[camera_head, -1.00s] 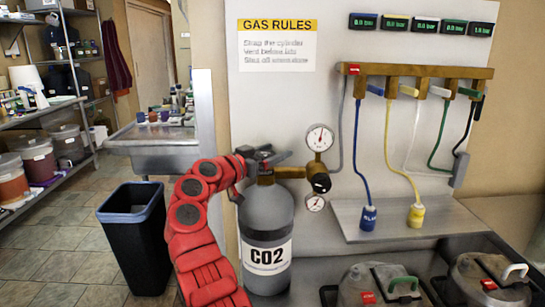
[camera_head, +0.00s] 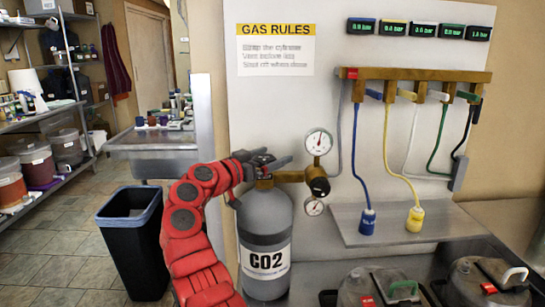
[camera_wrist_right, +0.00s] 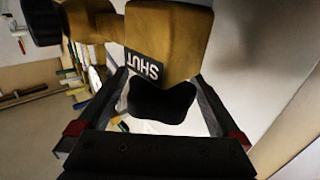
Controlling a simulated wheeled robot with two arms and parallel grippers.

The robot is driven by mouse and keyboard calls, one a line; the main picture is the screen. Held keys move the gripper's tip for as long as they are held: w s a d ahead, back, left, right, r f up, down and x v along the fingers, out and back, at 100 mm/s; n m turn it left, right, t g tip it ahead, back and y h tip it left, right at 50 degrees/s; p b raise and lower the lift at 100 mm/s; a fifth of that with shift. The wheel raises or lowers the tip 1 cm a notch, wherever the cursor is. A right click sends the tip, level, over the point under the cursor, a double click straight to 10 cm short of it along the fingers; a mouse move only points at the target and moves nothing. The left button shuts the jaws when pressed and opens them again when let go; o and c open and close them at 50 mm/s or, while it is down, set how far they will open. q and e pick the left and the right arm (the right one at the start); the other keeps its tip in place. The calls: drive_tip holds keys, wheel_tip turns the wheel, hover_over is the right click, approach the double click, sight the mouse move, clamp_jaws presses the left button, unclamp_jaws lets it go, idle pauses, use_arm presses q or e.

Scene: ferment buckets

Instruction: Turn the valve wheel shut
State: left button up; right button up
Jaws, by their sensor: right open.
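The gas cylinder (camera_head: 265,222), grey with a white CO2 label, stands upright near the middle of the head view. Its brass valve body (camera_wrist_right: 170,35) fills the top of the right wrist view and bears a SHUT label (camera_wrist_right: 142,63). The black lobed valve wheel (camera_wrist_right: 162,101) lies between the two fingers of my right gripper (camera_wrist_right: 160,77). The fingers are open, one on each side of it; I see no clear contact. In the head view my right gripper (camera_head: 268,162) is at the cylinder top and mostly hides the wheel. My left gripper is out of view.
A round gauge (camera_head: 318,142) and brass regulator (camera_head: 317,181) stick out right of the valve. A wall panel (camera_head: 350,115) stands close behind. A black bin (camera_head: 134,245) is on the floor at left.

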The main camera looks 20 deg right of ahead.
drive_tip(key=v, duration=1.6)
drive_tip(key=shift+s+a, duration=0.25)
drive_tip(key=shift+a, duration=0.1)
drive_tip(key=shift+f, duration=0.15)
